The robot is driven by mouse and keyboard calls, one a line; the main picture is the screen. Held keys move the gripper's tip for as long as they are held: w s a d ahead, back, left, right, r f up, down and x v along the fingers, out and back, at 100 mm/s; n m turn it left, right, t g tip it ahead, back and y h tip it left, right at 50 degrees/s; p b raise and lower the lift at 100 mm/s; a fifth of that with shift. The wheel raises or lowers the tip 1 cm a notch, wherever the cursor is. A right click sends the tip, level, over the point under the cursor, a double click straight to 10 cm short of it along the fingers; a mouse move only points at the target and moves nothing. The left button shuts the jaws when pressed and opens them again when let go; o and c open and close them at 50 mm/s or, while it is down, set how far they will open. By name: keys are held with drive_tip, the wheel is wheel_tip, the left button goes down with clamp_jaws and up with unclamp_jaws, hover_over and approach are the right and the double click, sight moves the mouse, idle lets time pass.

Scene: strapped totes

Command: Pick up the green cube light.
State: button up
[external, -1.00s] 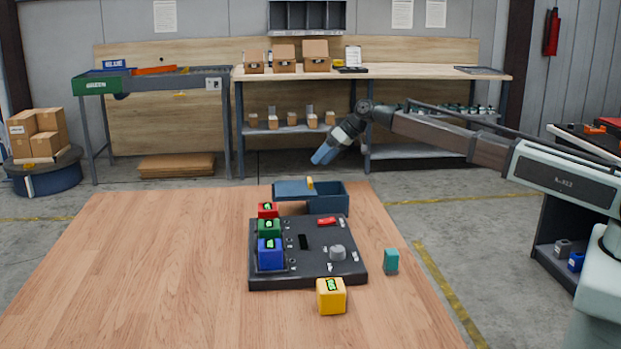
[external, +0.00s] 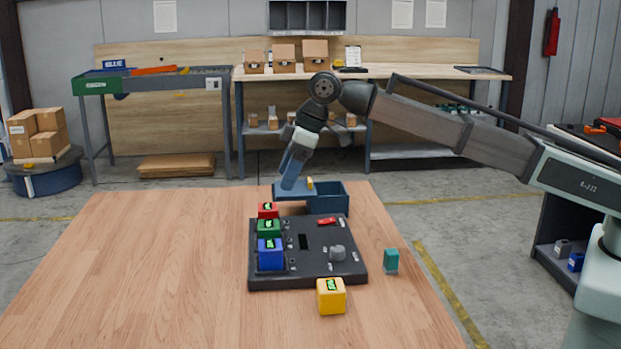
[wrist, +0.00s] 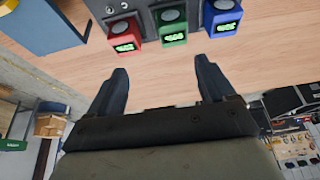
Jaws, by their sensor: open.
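The green cube light (external: 268,229) sits on the left side of a dark panel (external: 306,279), between the red cube light (external: 267,211) and the blue cube light (external: 270,255). In the wrist view the green cube (wrist: 172,37) is at the top centre, with the red cube (wrist: 123,42) to its left and the blue cube (wrist: 222,26) to its right. My gripper (external: 288,186) is raised past the panel's far side, pointing down at a tilt. In the wrist view my gripper (wrist: 161,68) has its fingers apart with nothing between them, apart from the green cube.
A blue bin (external: 328,201) with a lid stands just behind the panel, close to my gripper. A yellow cube (external: 331,297) sits in front of the panel and a teal block (external: 391,259) at its right. The wooden table (external: 150,270) is clear on the left.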

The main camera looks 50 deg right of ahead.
sight(270, 224)
drive_tip(key=x, duration=0.2)
drive_tip(key=s+a+x, duration=0.1)
drive_tip(key=x, duration=0.5)
drive_tip(key=shift+s+a, duration=0.15)
drive_tip(key=shift+a, duration=0.1)
drive_tip(key=shift+s+x, duration=0.15)
drive_tip(key=shift+x, duration=1.15)
drive_tip(key=shift+s+x, duration=0.2)
drive_tip(key=shift+x, duration=1.1)
drive_tip(key=shift+f, duration=0.1)
drive_tip(key=c, duration=1.2)
